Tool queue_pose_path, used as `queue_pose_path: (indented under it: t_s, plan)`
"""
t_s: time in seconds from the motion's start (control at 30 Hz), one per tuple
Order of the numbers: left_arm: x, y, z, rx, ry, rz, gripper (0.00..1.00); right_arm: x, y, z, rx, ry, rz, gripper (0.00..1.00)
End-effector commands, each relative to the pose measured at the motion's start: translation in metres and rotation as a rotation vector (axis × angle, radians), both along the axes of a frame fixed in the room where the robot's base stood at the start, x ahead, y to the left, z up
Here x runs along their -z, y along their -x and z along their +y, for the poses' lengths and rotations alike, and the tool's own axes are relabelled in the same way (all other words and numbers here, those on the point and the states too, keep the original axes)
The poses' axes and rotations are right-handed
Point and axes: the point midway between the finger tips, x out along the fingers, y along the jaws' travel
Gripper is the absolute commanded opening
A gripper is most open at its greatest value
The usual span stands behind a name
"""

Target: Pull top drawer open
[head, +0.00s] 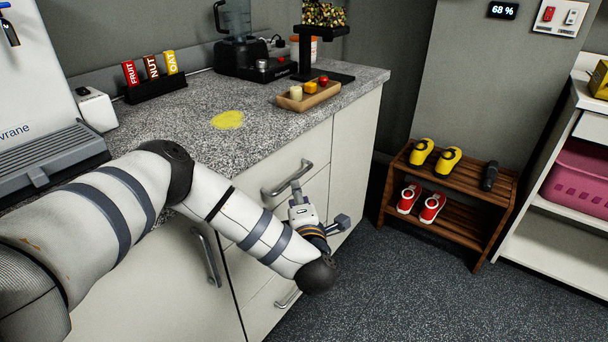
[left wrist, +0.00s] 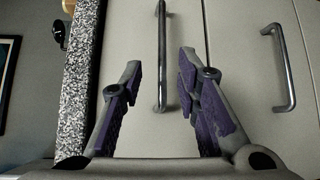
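The top drawer (head: 318,147) is shut, its pale front flush under the speckled counter. Its grey bar handle (head: 285,181) shows in the head view just past my left gripper (head: 296,188). In the left wrist view the handle (left wrist: 162,50) runs up the picture between the two spread fingers of my left gripper (left wrist: 160,66). The gripper is open, with visible space between each finger and the bar. My left forearm hides part of the lower drawer fronts in the head view. My right gripper is not in view.
Another drawer handle (left wrist: 282,68) is at the right in the left wrist view. A door handle (head: 207,257) and a low handle (head: 288,299) are on the same cabinet. A wooden shoe rack (head: 455,222) stands to the right, with open dark floor (head: 400,300) before it.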

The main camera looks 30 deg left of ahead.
Motion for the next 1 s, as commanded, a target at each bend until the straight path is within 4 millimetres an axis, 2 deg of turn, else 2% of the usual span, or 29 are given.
queue_pose_path:
  t_s: [0.1,0.3,0.47,0.7,0.73,0.83,1.0]
  plan:
    - [0.009,-0.023,0.021,-0.004,-0.002,0.004,0.30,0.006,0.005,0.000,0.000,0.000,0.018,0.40]
    - [0.014,-0.055,0.047,0.000,-0.001,0.005,0.30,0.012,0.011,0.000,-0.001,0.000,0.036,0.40]
    - [0.014,-0.067,0.056,0.003,-0.001,0.004,0.30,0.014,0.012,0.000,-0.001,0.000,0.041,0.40]
    - [0.013,-0.068,0.056,0.004,0.000,0.004,0.30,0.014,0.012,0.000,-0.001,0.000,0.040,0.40]
    - [0.013,-0.068,0.056,0.004,0.000,0.004,0.25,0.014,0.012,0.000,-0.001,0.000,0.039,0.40]
    - [0.013,-0.068,0.056,0.004,-0.001,0.004,0.02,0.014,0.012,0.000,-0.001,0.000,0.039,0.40]
    - [0.013,-0.068,0.056,0.004,0.000,0.004,0.00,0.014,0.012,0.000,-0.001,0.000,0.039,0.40]
